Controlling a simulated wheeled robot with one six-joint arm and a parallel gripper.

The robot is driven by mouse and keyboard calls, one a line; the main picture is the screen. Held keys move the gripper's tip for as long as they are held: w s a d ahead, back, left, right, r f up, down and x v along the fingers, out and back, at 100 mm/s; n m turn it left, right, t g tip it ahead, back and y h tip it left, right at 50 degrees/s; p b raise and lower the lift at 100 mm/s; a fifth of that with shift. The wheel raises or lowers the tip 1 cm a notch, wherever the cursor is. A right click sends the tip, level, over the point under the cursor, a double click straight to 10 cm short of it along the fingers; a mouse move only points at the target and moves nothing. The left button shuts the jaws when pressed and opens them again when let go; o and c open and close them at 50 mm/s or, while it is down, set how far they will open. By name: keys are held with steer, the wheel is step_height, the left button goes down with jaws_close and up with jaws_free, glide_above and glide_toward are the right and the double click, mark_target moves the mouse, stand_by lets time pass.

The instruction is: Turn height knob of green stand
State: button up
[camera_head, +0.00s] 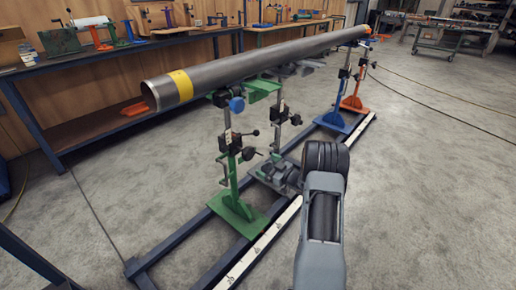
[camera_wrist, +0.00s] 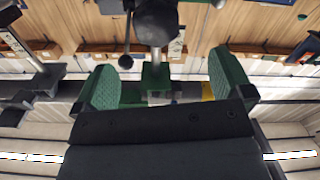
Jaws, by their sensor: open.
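The nearer green stand (camera_head: 233,187) stands upright on the floor rails under the marked end of the pipe. It has a black clamp block and black knobs (camera_head: 248,153) on its upright, and a blue knob (camera_head: 236,104) near its top. My gripper (camera_wrist: 165,82) is open in the wrist view, with green textured pads apart and nothing held. A round black knob (camera_wrist: 157,22) shows beyond the fingers at the top, with a green post (camera_wrist: 156,75) behind the gap. In the head view my arm is right of the stand; the fingertips are not clear there. I cannot tell which knob sets height.
The long steel pipe (camera_head: 260,60) with a yellow band runs above the stands. A blue stand (camera_head: 334,120) and an orange stand (camera_head: 354,100) are farther back. A workbench (camera_head: 110,68) lines the left wall. Open floor (camera_head: 430,180) lies to the right.

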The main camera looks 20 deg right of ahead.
mark_target(245, 152)
steer(key=w+a+m+b, duration=0.1)
steer(key=w, duration=0.3)
steer(key=w+a+m+b, duration=0.1)
steer(key=w+a, duration=0.1)
steer(key=w, duration=0.2)
steer(key=w+a+m+b, duration=0.1)
steer(key=w+a, duration=0.1)
steer(key=w, duration=0.2)
steer(key=shift+w+a+r+m, duration=0.1)
steer(key=shift+w+a+m, duration=0.05)
steer(key=shift+w+m, duration=0.15)
steer(key=shift+c, duration=0.4)
steer(key=c, duration=0.8)
steer(key=shift+c, duration=0.2)
steer(key=shift+b, duration=0.35)
